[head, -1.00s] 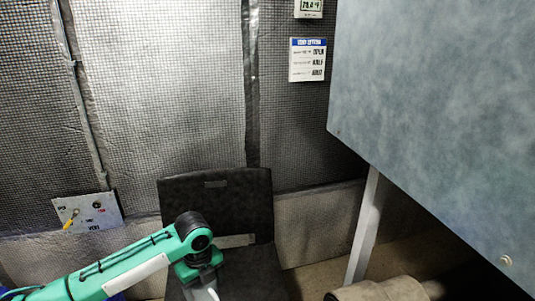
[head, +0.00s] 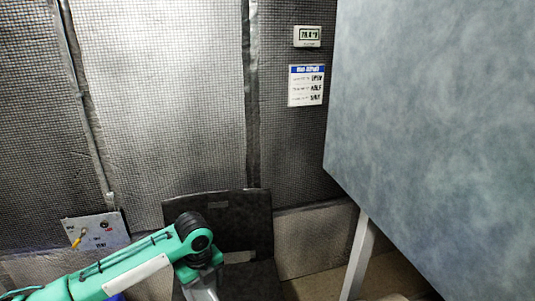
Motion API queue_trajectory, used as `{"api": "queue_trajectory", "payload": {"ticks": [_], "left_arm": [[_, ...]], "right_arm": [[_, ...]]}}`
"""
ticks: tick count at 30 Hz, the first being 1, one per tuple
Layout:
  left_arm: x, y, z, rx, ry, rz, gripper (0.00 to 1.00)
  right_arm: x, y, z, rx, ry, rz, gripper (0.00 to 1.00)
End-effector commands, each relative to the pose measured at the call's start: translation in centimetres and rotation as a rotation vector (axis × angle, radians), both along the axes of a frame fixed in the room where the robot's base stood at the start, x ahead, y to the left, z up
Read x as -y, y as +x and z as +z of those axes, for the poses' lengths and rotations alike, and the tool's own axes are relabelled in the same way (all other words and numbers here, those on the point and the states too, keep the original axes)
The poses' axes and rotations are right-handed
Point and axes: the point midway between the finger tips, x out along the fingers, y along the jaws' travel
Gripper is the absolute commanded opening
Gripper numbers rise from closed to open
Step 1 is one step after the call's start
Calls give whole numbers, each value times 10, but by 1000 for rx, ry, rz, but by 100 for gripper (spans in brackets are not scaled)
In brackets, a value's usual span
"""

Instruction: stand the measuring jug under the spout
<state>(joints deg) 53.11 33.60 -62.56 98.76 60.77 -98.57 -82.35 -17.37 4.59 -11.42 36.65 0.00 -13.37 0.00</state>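Neither the measuring jug nor a spout can be made out in the head view. My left arm comes in from the lower left, green with a dark wrist joint. Below the wrist a grey part, which seems to belong to my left gripper (head: 203,288), points down and is cut off by the bottom edge. Its fingertips are out of frame, so I cannot see whether it holds anything. My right gripper is not in view.
A black chair (head: 245,225) stands behind my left wrist. A large grey-blue panel (head: 440,120) on a pale leg (head: 358,258) fills the right.

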Motion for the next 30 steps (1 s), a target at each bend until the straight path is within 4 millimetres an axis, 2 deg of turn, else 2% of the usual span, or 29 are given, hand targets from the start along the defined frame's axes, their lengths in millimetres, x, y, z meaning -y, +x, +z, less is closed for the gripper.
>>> {"api": "queue_trajectory", "payload": {"ticks": [5,8,30], "left_arm": [[-2,-2,3,-1,-1,52,47],[-4,-7,4,-1,-1,147,47],[-26,-59,23,-9,-7,1258,47]], "right_arm": [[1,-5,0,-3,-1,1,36],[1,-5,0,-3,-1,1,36],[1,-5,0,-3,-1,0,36]]}}
